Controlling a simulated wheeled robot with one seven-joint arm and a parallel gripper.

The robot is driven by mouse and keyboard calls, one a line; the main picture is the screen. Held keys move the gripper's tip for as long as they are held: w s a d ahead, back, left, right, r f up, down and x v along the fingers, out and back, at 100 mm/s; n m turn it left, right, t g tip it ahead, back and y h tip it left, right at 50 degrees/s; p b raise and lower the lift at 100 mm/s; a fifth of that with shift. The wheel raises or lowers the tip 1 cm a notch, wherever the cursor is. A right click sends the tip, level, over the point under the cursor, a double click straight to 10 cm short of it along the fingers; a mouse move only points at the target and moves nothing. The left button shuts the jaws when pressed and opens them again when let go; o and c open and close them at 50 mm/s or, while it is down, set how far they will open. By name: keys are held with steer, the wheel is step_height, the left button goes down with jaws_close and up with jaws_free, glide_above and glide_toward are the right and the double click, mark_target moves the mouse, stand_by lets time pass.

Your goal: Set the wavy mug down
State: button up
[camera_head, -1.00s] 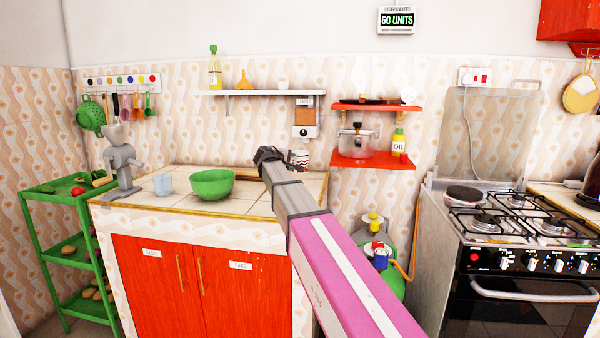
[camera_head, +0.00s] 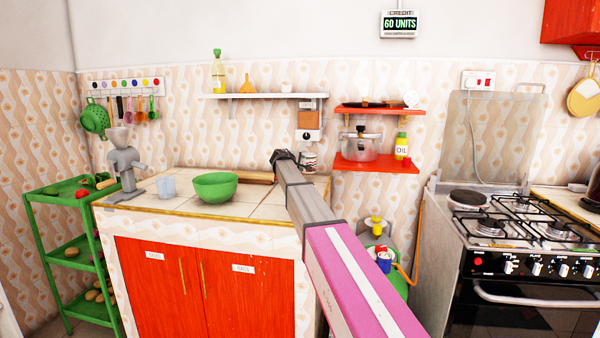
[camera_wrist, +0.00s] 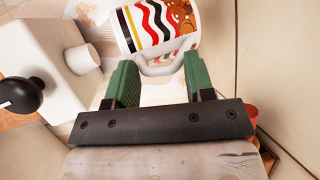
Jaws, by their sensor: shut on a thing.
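The wavy mug (camera_wrist: 158,26) is white with black, red and yellow wavy stripes and a brown patterned part. In the wrist view it is tilted at the top middle, its handle (camera_wrist: 168,69) between my green fingers. My gripper (camera_wrist: 162,72) is shut on this handle. In the head view my gripper (camera_head: 284,158) is above the back right part of the tiled counter (camera_head: 262,200), and the mug (camera_head: 309,162) shows just right of it, partly hidden by my arm. I cannot tell whether its base touches the counter.
A green bowl (camera_head: 216,187), a pale cup (camera_head: 166,187) and a grey figure-like appliance (camera_head: 124,165) stand on the counter's left half. A red shelf (camera_head: 375,164) with a pot (camera_head: 361,146) is close right of the mug. Bare tiles lie right of the bowl.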

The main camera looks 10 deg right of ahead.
mark_target(304, 171)
step_height(304, 171, down, 4)
steer(key=shift+w+r, duration=0.1)
steer(key=shift+r, duration=0.1)
steer(key=shift+w+f, duration=0.15)
steer(key=o, duration=1.2)
steer(key=shift+o, duration=0.2)
steer(key=v, duration=1.2)
